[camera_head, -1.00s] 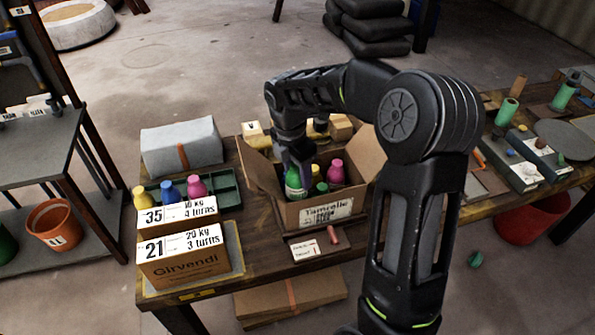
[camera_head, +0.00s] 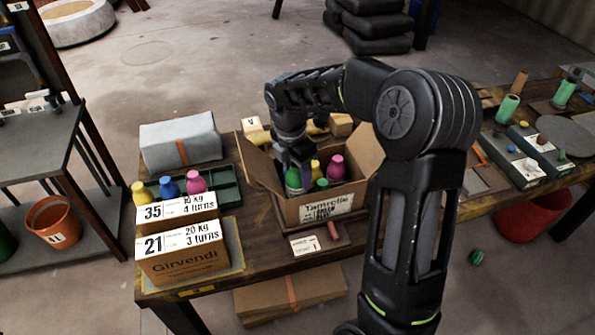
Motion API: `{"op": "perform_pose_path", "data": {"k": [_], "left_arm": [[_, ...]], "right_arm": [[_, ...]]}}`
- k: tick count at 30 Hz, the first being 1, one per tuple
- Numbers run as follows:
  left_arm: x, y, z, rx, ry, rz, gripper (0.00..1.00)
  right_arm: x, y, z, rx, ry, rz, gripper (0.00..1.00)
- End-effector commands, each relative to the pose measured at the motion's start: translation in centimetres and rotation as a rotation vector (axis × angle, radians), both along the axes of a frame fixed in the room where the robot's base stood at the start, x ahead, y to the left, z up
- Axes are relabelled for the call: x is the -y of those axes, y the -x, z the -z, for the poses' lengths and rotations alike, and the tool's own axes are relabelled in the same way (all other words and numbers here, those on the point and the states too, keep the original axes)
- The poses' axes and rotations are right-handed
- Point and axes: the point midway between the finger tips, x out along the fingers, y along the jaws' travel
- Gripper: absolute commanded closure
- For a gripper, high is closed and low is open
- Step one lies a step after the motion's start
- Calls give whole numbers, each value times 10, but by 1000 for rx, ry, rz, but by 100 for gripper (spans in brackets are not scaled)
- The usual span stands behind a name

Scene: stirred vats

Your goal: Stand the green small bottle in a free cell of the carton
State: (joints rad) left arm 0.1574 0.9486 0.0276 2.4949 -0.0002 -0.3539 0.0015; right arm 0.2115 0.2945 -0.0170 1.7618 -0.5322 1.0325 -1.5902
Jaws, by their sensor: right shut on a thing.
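The open carton (camera_head: 328,207) stands on the table with its flaps spread. A green small bottle (camera_head: 293,181) is upright at the carton's left side. My right gripper (camera_head: 296,163) reaches down over the carton and is shut on this bottle; its fingers are partly hidden by the wrist. Beside it in the carton are a yellow bottle (camera_head: 315,167), a pink bottle (camera_head: 337,167) and another green cap (camera_head: 322,184). The front wall hides the bottles' lower parts, so I cannot tell whether the held bottle touches the carton floor. My left gripper is not in view.
A green tray (camera_head: 226,196) at left holds yellow, blue and pink bottles behind two labelled boxes (camera_head: 183,258). A grey wrapped box (camera_head: 180,145) stands behind it. A label card (camera_head: 305,245) lies before the carton. Green cylinders and trays stand at the right.

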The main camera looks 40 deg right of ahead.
Motion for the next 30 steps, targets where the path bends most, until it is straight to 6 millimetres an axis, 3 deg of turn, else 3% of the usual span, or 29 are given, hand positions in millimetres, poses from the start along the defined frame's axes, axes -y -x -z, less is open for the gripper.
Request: {"op": "perform_pose_path", "data": {"k": [10,11,18,20,30], "left_arm": [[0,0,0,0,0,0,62],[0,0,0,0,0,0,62],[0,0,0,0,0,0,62],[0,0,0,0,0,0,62],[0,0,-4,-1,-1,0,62]], "right_arm": [[0,0,-1,1,0,0,100],[0,0,-1,1,0,0,49],[0,0,0,0,0,0,30],[0,0,0,0,0,0,25],[0,0,-4,-1,0,0,25]]}}
